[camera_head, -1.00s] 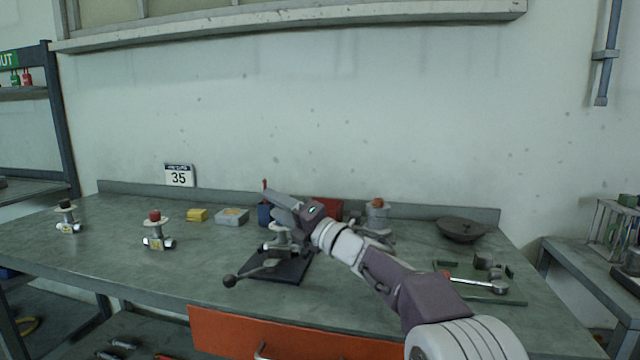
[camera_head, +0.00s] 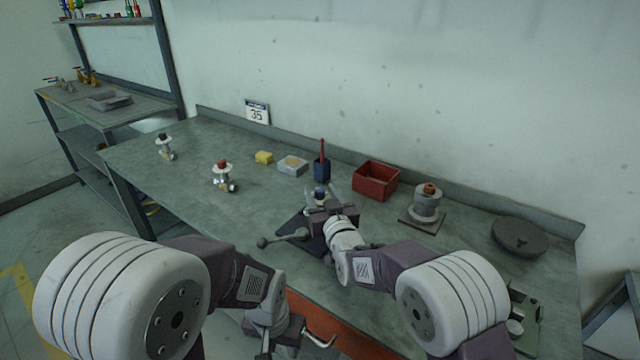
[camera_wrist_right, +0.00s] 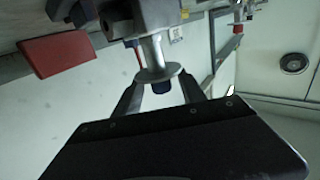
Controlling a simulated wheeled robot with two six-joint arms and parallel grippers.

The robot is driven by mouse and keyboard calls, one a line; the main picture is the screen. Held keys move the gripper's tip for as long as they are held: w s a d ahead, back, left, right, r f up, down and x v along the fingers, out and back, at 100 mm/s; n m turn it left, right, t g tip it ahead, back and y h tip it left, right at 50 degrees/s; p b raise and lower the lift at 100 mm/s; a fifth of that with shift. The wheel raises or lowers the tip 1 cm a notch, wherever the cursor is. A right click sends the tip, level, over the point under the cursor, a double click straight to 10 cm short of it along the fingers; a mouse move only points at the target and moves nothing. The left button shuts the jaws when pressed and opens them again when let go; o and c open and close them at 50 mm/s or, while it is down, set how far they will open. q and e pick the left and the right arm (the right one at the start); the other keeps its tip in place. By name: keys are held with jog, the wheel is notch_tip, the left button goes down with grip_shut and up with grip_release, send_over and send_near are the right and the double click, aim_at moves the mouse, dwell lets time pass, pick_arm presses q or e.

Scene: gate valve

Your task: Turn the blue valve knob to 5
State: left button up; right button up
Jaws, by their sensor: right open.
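The blue valve knob (camera_head: 320,191) tops a metal valve on a dark plate (camera_head: 290,232) near the middle of the bench. My right gripper (camera_head: 322,194) is open at the valve. The knob's marks cannot be read. My left gripper (camera_head: 272,340) is low, in front of the bench by the orange drawer; its fingers are unclear.
A ball-ended lever (camera_head: 285,238) sticks out left of the plate. A red bin (camera_head: 375,181), a blue cup (camera_head: 321,169) and an orange-topped fitting (camera_head: 428,203) stand behind. A red-knob valve (camera_head: 223,176) and a black-knob valve (camera_head: 164,147) stand left, with clear bench between.

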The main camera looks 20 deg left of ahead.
aim_at(317, 187)
jog(key=shift+x, duration=1.9)
jog(key=shift+s, duration=0.1)
grip_shut()
jog(key=shift+f+n+y+b, duration=0.2)
jog(key=shift+n+y+b, duration=0.15)
jog(key=shift+b, duration=0.4)
jog(key=shift+s+a+r+n+g+y, duration=0.1)
jog(key=shift+n+g+y, duration=0.2)
jog(key=shift+g+y, duration=0.15)
jog(key=shift+a+r+n+g+y, duration=0.15)
jog(key=shift+n+g+y, duration=0.1)
jog(key=shift+g+y, duration=0.15)
grip_release()
